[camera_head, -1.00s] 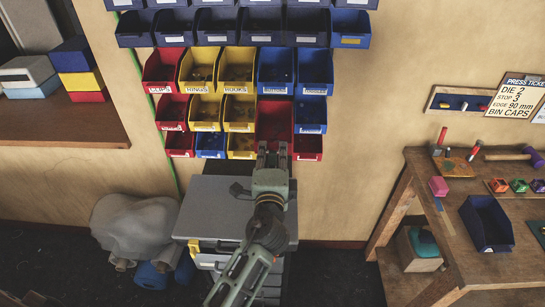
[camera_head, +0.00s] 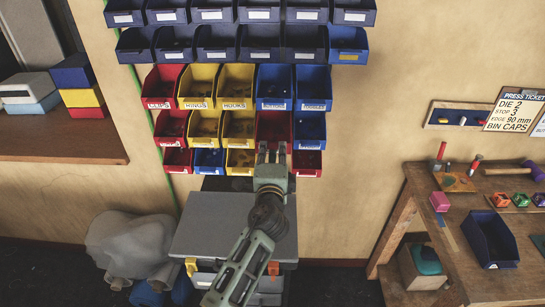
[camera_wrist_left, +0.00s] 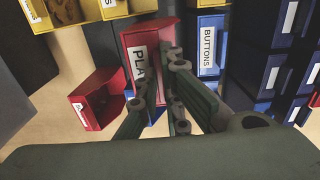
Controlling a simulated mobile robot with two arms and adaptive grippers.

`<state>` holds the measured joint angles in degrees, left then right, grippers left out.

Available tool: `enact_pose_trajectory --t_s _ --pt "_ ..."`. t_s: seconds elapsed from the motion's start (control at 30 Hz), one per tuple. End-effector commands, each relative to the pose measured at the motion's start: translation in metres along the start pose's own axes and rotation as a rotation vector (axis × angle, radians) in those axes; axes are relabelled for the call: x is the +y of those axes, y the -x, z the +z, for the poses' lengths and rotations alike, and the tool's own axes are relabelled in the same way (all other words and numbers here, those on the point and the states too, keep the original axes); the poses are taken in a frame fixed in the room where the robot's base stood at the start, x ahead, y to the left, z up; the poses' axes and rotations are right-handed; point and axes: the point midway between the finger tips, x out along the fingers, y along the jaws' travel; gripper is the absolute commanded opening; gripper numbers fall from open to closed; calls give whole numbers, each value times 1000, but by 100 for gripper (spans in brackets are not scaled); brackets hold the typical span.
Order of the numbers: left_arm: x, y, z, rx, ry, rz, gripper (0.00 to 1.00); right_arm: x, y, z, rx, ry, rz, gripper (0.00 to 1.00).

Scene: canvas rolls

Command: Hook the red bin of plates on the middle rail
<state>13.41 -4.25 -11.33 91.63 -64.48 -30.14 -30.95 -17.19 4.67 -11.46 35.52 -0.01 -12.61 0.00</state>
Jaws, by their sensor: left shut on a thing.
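The red bin of plates (camera_head: 273,124) is at the bin wall, in line with the middle of the three lower rows, between a yellow bin (camera_head: 239,128) and a blue bin (camera_head: 309,128). My left gripper (camera_head: 271,152) is shut on its front, from below and in front. In the left wrist view the red bin's label (camera_wrist_left: 142,65) reads "PLA" before the fingers (camera_wrist_left: 172,90) cover the rest. The bin's back and the rail behind it are hidden, so I cannot tell whether it is hooked. My right gripper is not in view.
A blue bin marked "BUTTONS" (camera_wrist_left: 208,45) is close beside the held bin. A red bin (camera_head: 307,162) hangs lower right. A grey-topped cabinet (camera_head: 220,222) stands below. A wooden bench (camera_head: 465,220) with a dark blue bin (camera_head: 490,238) is at right.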

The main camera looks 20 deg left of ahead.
Motion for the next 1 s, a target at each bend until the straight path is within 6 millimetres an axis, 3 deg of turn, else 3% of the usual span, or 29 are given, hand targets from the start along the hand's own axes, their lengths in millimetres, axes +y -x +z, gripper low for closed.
enact_pose_trajectory --t_s 0.6,1.0 --pt "0 -42 0 0 1 -2 0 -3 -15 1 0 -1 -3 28" --pt "0 -44 0 0 1 -1 0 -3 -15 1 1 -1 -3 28"
